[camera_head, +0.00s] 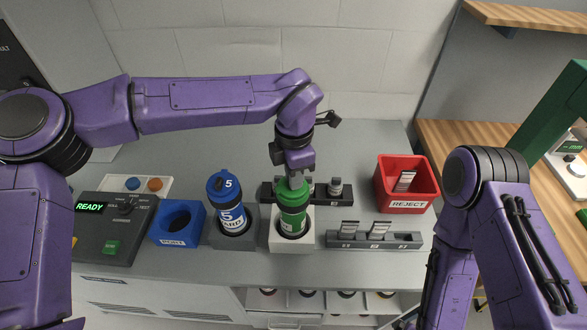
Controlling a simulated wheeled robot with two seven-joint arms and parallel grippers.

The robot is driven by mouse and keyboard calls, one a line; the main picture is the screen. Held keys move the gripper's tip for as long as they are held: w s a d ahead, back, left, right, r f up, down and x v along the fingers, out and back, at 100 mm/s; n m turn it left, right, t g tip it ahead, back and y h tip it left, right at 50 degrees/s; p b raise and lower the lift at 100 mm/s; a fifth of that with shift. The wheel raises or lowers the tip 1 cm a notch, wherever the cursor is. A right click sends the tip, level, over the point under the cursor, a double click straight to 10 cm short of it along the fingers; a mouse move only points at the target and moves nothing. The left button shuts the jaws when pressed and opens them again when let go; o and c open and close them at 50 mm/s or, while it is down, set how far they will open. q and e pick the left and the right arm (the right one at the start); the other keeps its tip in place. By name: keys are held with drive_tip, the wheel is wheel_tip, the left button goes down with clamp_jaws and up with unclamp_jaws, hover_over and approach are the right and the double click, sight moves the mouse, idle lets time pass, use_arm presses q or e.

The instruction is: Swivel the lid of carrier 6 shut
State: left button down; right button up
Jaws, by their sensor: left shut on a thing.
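A green carrier (293,216) stands upright in a white square holder near the middle of the counter. Its number is not readable, so I cannot tell from a label that it is carrier 6. My left gripper (292,178) comes down from above and is shut on the top of the green carrier, at its lid. The gripper hides most of the lid, so I cannot tell how far it is swivelled. A blue carrier (231,216) marked 5 stands in a grey holder just left, its blue lid swung off to one side. My right gripper is out of view.
A blue port block (178,224) and a control box (115,228) reading READY stand at left. A red REJECT bin (405,186) stands at right, with a grey slotted rack (375,239) before it. A dark rack (335,192) is behind the green carrier.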

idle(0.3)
use_arm(q)
drive_tip(key=c, duration=1.1)
unclamp_jaws()
drive_tip(key=shift+r, duration=0.3)
wheel_tip(320, 180, up, 10)
drive_tip(key=b, duration=0.2)
drive_tip(key=shift+b, duration=0.35)
